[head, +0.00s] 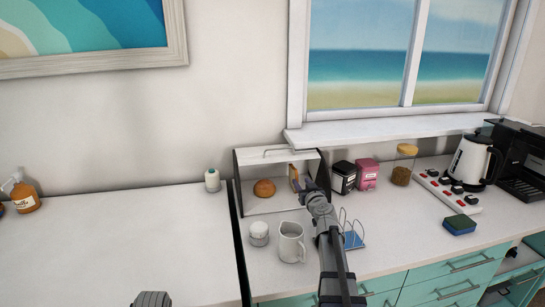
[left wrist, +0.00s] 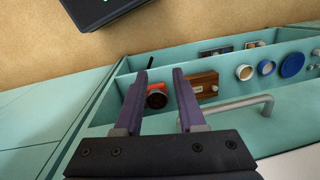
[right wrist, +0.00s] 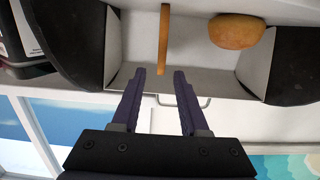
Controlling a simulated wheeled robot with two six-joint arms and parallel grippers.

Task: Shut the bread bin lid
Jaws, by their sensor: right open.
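The bread bin (head: 240,191) stands against the wall, with dark side walls and a pale inside. Its lid (head: 305,155) is raised at the top, leaving the front open, with a wire handle (head: 281,151) on it. A round bun (head: 264,188) and an upright wooden piece (right wrist: 164,38) are inside. My right gripper (head: 308,186) is open and empty at the right front of the bin. In the right wrist view the lid handle (right wrist: 205,103) shows beyond its fingers; contact cannot be told. My left gripper (left wrist: 159,73) is open, over an open drawer, away from the bin.
A white mug (head: 291,243) and a lidded jar (head: 259,234) stand before the bin. A blue rack (head: 353,240) is beside my right arm. Black and pink tins (head: 367,174) stand right of the bin. The left counter is mostly clear.

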